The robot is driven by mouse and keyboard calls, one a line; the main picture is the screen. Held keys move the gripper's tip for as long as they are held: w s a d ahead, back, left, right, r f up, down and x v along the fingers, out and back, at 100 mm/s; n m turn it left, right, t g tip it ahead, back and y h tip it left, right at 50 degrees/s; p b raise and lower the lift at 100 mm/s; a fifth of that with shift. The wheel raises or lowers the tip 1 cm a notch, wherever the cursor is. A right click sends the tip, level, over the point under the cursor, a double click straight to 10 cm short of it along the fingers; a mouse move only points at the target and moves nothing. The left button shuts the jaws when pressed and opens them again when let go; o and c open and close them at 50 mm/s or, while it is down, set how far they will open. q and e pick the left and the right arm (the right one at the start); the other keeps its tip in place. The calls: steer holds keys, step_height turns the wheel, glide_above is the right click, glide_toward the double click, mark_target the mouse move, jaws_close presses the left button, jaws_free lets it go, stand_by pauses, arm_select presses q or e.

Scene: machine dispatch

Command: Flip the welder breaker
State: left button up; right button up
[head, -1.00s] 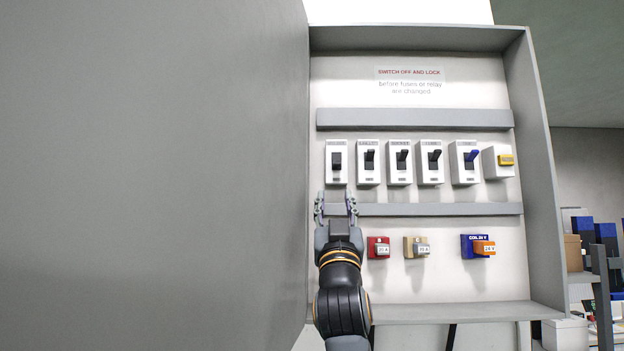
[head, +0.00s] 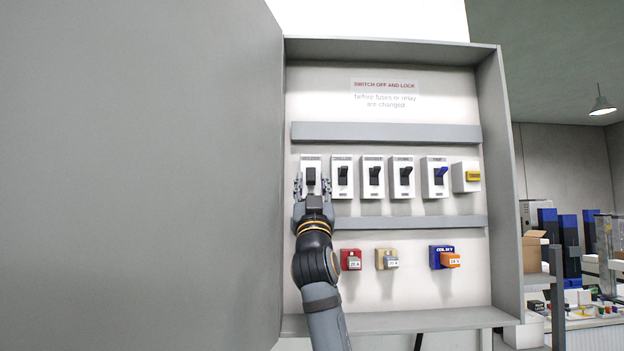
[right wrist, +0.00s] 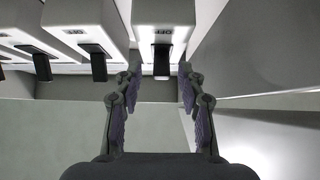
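A row of white breakers with toggle levers is on the cabinet's back panel in the head view. The leftmost breaker (head: 311,161) has a black lever (head: 311,176). The labels above the levers are too small to read surely, so I cannot tell which is the welder's. My right gripper (head: 312,184) is open in front of the leftmost breaker, fingers on either side of its lever. In the right wrist view the lever (right wrist: 161,62) shows between the open fingertips (right wrist: 158,78), with no clear grip on it. My left gripper is not in view.
Other breakers (head: 373,177) stand close to the right, one with a blue lever (head: 439,175). A yellow-fronted switch (head: 466,177) ends the row. A grey rail (head: 410,221) and fuse blocks (head: 351,259) lie below. The open cabinet door (head: 140,170) fills the left.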

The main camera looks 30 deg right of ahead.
steer(key=shift+w, duration=0.15)
steer(key=shift+c, duration=0.7)
steer(key=shift+f, duration=0.1)
steer(key=shift+c, duration=1.3)
jaws_close()
steer(key=shift+r+g+y+p, duration=0.3)
steer(key=shift+r+y+p, duration=0.2)
steer(key=shift+p, duration=0.35)
steer(key=r+g+y+p, duration=0.1)
steer(key=g+p, duration=0.1)
steer(key=r+g+y+p, duration=0.1)
steer(key=g+p, duration=0.1)
steer(key=p, duration=0.1)
steer(key=shift+s+a+r, duration=0.1)
steer(key=shift+s+a, duration=0.05)
steer(key=shift+s, duration=0.15)
steer(key=shift+r+g+y+p, duration=0.2)
steer(key=shift+g+y+p, duration=0.4)
steer(key=shift+g+y, duration=0.1)
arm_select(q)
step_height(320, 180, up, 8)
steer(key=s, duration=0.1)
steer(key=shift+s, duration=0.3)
arm_select(e)
steer(key=shift+w+r+g+y, duration=0.15)
steer(key=shift+r+g+y, duration=0.35)
steer(key=shift+g, duration=0.5)
